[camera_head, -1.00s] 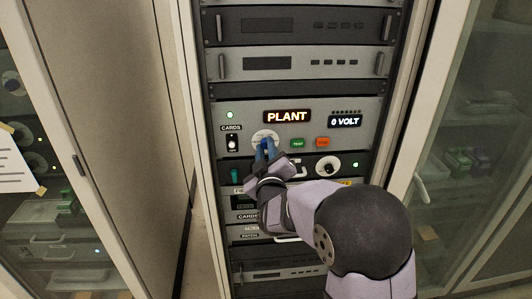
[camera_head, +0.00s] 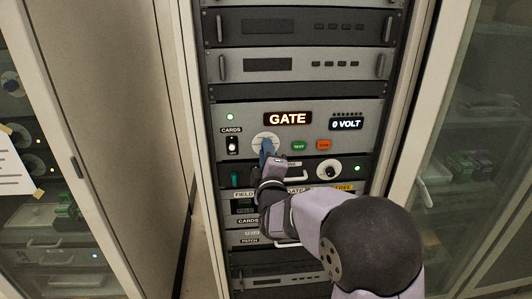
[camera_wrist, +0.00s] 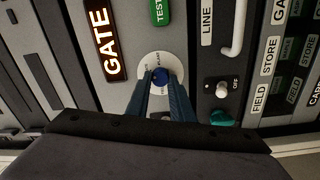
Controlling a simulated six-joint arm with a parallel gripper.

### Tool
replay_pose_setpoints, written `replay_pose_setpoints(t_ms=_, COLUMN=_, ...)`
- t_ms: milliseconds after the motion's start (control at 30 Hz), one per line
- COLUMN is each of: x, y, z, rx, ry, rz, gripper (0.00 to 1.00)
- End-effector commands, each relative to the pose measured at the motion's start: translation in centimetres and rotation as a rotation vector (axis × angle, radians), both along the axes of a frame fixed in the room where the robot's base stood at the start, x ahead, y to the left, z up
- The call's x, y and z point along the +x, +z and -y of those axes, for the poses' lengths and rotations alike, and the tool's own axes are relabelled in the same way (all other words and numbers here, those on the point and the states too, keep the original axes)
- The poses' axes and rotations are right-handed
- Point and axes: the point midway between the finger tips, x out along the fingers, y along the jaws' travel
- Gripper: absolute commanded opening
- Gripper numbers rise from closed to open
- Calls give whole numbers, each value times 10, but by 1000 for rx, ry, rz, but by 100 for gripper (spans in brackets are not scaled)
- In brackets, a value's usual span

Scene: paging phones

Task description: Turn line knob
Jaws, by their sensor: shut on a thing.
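A blue knob (camera_wrist: 160,74) sits at the centre of a round white dial (camera_head: 262,137) on a grey rack panel. The lit display (camera_head: 287,119) above it reads GATE. My gripper (camera_head: 267,149) reaches up to the dial from below. In the wrist view, the two blue fingers of my gripper (camera_wrist: 161,84) lie on either side of the knob and are shut on it. In the head view the fingers hide the knob and the lower part of the dial.
Right of the dial are a green button (camera_head: 299,146) and a red button (camera_head: 324,145); a CARDS switch (camera_head: 232,146) is to the left. Below, another panel carries a black knob (camera_head: 328,169) and a white handle (camera_wrist: 233,28). Glass-door cabinets flank the rack.

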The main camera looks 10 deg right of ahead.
Motion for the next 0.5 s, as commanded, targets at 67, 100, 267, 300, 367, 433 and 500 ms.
replay_pose_setpoints(t_ms=67, x=0, y=0, z=0, rx=-3, ry=0, rz=1, gripper=0)
replay_pose_setpoints(t_ms=100, x=0, y=0, z=0, rx=-4, ry=0, rz=1, gripper=0)
replay_pose_setpoints(t_ms=267, x=0, y=0, z=0, rx=-3, ry=0, rz=1, gripper=0)
replay_pose_setpoints(t_ms=300, x=0, y=0, z=0, rx=-3, ry=0, rz=1, gripper=0)
replay_pose_setpoints(t_ms=367, x=0, y=0, z=0, rx=-3, ry=0, rz=1, gripper=0)
replay_pose_setpoints(t_ms=433, x=0, y=0, z=0, rx=-3, ry=1, rz=1, gripper=37)
replay_pose_setpoints(t_ms=500, x=0, y=0, z=0, rx=-2, ry=0, rz=1, gripper=40)
